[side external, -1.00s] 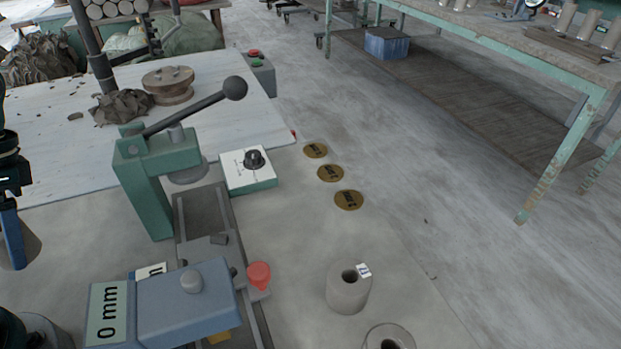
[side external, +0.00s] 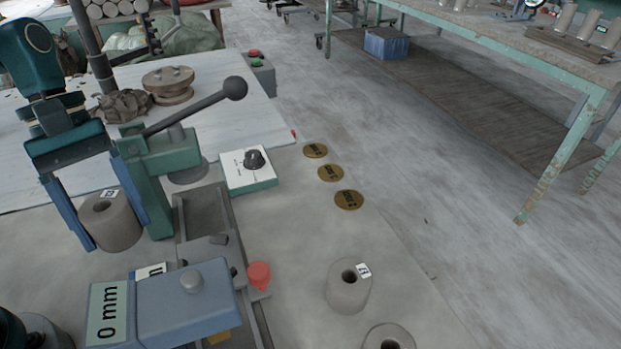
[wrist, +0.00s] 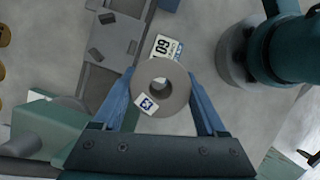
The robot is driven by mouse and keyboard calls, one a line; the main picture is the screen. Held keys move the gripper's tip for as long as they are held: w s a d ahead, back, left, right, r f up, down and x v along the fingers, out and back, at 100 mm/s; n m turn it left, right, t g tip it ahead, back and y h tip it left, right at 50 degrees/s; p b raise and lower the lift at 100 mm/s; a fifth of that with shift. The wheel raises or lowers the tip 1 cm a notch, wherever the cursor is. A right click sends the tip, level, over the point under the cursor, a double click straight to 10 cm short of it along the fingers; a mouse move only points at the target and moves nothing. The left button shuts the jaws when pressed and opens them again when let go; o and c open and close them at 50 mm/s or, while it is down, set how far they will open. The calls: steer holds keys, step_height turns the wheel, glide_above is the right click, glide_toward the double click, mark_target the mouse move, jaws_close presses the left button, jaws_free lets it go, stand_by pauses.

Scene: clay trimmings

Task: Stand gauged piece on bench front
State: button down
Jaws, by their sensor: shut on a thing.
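My gripper (side external: 117,236) is shut on a grey clay cylinder (side external: 108,228) with a central hole and a small white label on top. The piece hangs upright between the blue fingers, left of the green lever press; the gap below it is hard to judge. In the wrist view the same piece (wrist: 176,77) sits between the fingertips with its label facing up. Two similar holed cylinders stand upright on the grey bench (side external: 300,230): one labelled cylinder (side external: 346,294) and another (side external: 392,345) cut off by the lower edge.
The green press (side external: 150,185) with its black lever stands close to the right of my gripper. A blue gauge block (side external: 190,305) marked "0 mm" and a red knob (side external: 259,275) lie in front. A white control box (side external: 247,172) and brass discs (side external: 331,173) are further right.

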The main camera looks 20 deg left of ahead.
steer(key=w+d+f+n+t, duration=0.2)
steer(key=w+d+n, duration=0.4)
steer(key=w+d, duration=0.5)
step_height(320, 180, up, 2)
steer(key=r+n+t, duration=0.1)
steer(key=n, duration=0.2)
glide_above(296, 226)
steer(key=s+d, duration=0.2)
steer(key=d, duration=0.3)
step_height(296, 226, down, 10)
steer(key=shift+w+f, duration=0.1)
steer(key=shift+f, duration=0.1)
jaws_free()
steer(key=shift+f, duration=0.1)
